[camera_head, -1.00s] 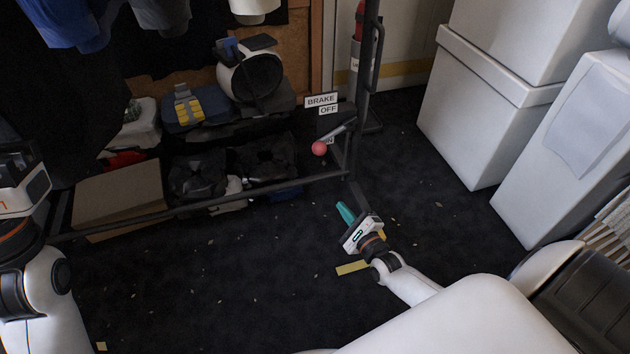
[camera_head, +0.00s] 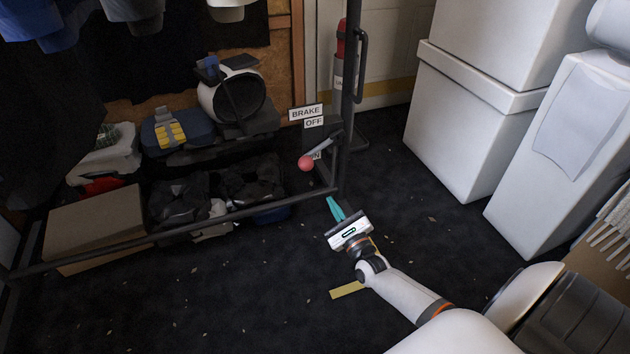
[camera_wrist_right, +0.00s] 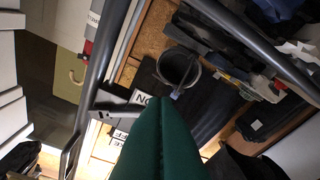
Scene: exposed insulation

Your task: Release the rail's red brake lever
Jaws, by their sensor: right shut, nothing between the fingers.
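The brake lever (camera_head: 319,148) is a short grey bar with a red ball knob (camera_head: 306,163) at its lower left end. It sits on the right end post of the dark rail (camera_head: 200,226), beside a plate with BRAKE, OFF and ON labels (camera_head: 314,122). The knob is near the ON label. My right gripper (camera_head: 335,205), with teal fingers, is shut and empty, below and right of the knob and apart from it. In the right wrist view the shut fingers (camera_wrist_right: 160,140) cover the lower middle, and I cannot make out the red knob. My left gripper is out of view.
The rack holds a cardboard box (camera_head: 95,225), dark bags and a white round drum (camera_head: 232,95). White cabinets (camera_head: 465,130) stand at the right. A yellow strip (camera_head: 347,290) lies on the dark floor, which is mostly clear in front of the rail.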

